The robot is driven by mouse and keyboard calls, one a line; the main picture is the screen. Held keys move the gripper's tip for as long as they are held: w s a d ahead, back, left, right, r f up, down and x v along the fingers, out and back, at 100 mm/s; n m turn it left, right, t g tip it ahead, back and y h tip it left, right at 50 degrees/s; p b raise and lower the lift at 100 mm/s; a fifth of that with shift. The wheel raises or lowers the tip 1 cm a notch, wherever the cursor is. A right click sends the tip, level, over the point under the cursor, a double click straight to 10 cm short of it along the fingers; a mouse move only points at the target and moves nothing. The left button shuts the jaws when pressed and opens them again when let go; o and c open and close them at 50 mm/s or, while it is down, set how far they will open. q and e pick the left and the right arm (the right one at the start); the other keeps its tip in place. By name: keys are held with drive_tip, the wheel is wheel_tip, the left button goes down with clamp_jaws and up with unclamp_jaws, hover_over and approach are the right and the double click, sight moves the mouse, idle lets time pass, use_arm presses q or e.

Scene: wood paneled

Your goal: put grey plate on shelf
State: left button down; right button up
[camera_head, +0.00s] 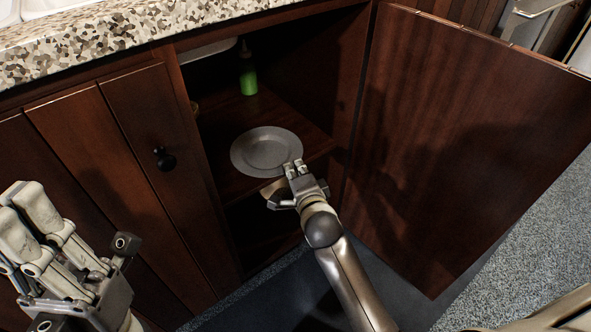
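The grey plate (266,150) lies roughly level at the middle shelf (232,187) inside the open cabinet. Its near edge is at the shelf's front. My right gripper (295,168) reaches in from below, with its fingertips at the plate's near right rim. I cannot tell whether the fingers pinch the rim or only touch it, as the underside is hidden. My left gripper (80,245) is at the lower left, away from the cabinet opening, with its fingers spread and empty.
A green bottle (247,72) stands further back on the shelf. The cabinet door (455,130) is swung open to the right, beside my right arm. A speckled countertop (110,35) runs above. A closed panel with a black knob (165,158) is left of the opening.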

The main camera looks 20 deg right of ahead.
drive_tip(key=o, duration=0.4)
drive_tip(key=shift+o, duration=0.2)
